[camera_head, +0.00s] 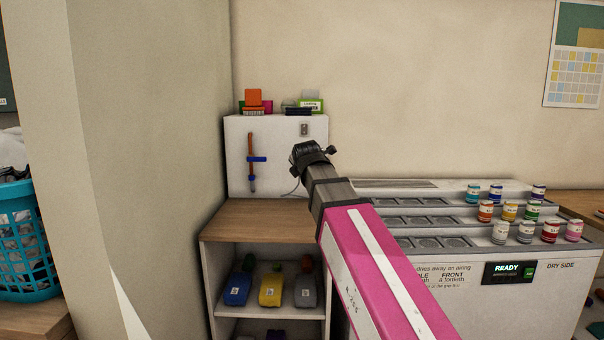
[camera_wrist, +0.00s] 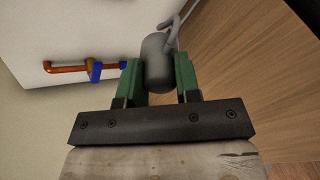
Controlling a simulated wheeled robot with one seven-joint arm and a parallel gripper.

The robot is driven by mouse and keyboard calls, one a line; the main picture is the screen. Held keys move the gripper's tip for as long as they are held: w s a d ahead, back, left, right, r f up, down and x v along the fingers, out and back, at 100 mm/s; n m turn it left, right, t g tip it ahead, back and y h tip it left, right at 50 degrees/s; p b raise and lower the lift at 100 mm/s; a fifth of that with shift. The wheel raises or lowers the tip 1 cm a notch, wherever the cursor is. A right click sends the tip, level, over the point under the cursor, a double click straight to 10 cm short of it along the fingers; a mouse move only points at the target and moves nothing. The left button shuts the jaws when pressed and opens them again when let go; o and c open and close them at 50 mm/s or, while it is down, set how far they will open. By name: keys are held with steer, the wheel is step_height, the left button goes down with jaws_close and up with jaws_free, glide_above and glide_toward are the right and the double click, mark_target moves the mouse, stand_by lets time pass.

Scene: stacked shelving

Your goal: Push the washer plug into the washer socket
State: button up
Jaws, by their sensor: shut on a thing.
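My gripper (camera_head: 311,155) is raised in front of the white panel, above the right side of the wooden counter. In the wrist view its green fingers (camera_wrist: 158,85) are shut on a grey rounded plug (camera_wrist: 156,62) with a grey cord curling from its far end. In the head view the plug is hidden by the gripper, and only a thin stretch of cord shows at its left. A grey socket (camera_head: 304,130) sits high on the right of the white panel, above the gripper and apart from it. The socket does not show in the wrist view.
The white panel (camera_head: 235,160) carries an orange pipe with a blue valve (camera_head: 256,159). Boxes (camera_head: 253,97) stand on its top. The wooden counter (camera_head: 250,220) is bare, with bottles (camera_head: 270,288) on the shelf below. A stepped rack with several jars (camera_head: 486,210) stands to the right.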

steer(key=w+t, duration=0.5)
steer(key=w, duration=0.1)
steer(key=shift+d+r, duration=0.35)
stand_by(0.3)
steer(key=shift+w, duration=0.15)
steer(key=shift+m, duration=0.4)
steer(key=shift+w+f, duration=0.15)
steer(key=shift+w, duration=0.95)
steer(key=shift+w+f, duration=0.15)
steer(key=shift+w, duration=0.95)
steer(key=shift+w+d, duration=0.1)
steer(key=shift+w, duration=0.9)
stand_by(0.4)
steer(key=o, duration=1)
steer(key=shift+c, duration=0.2)
